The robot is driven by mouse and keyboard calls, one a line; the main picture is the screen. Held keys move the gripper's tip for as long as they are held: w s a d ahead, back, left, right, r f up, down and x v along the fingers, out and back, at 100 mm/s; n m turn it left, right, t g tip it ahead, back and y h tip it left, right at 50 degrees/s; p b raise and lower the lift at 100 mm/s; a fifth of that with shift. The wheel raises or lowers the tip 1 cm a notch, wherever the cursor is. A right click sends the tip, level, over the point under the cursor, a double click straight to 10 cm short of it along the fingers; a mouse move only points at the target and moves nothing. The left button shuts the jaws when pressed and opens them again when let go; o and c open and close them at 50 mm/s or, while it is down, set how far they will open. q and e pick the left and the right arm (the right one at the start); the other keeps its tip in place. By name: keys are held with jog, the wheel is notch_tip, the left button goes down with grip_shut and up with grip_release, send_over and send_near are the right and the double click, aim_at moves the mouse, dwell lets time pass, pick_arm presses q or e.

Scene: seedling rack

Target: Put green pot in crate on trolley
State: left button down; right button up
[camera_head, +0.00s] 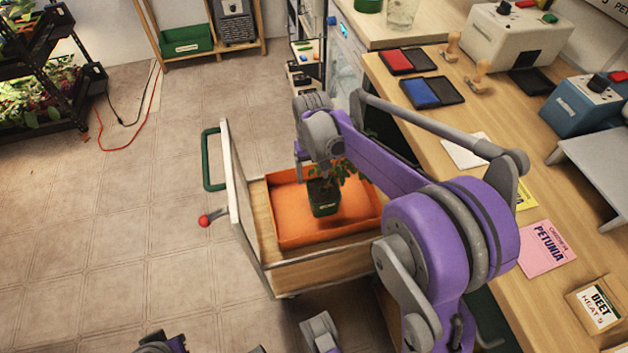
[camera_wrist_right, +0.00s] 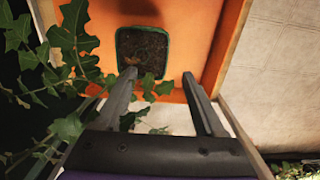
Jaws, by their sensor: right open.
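The green pot (camera_head: 324,198), dark green with a leafy plant, stands upright inside the orange crate (camera_head: 286,236). The crate sits on the wooden trolley (camera_head: 322,272). My right gripper (camera_wrist_right: 159,75) is open, with nothing between its fingers. It is over the crate, close above the pot; the head view largely hides its fingers. In the right wrist view the pot's square soil top (camera_wrist_right: 142,50) lies beyond the fingertips, nearer the left finger, and leaves fill the left side. The orange crate (camera_wrist_right: 205,40) surrounds the pot there. My left gripper is not in view.
The trolley has a green handle (camera_head: 207,160) and a red-knobbed lever (camera_head: 205,220) on its left. A wooden bench (camera_head: 495,190) with stamp pads, cards and machines stands at right. A plant rack (camera_head: 40,75) is at far left. The tiled floor between is mostly clear.

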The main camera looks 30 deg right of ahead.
jog(key=shift+s+a+r, duration=0.1)
jog(key=shift+s+r, duration=0.05)
jog(key=shift+r, duration=0.2)
jog(key=s+a+n+t, duration=0.1)
jog(key=s+a+t, duration=0.1)
jog(key=s, duration=0.9)
jog(key=s+a+n+t, duration=0.1)
jog(key=s+a, duration=0.4)
jog(key=s, duration=0.7)
jog(key=shift+s+a+r+n+t, duration=0.25)
jog(key=shift+n+t, duration=0.15)
jog(key=shift+t, duration=0.3)
jog(key=shift+d, duration=0.1)
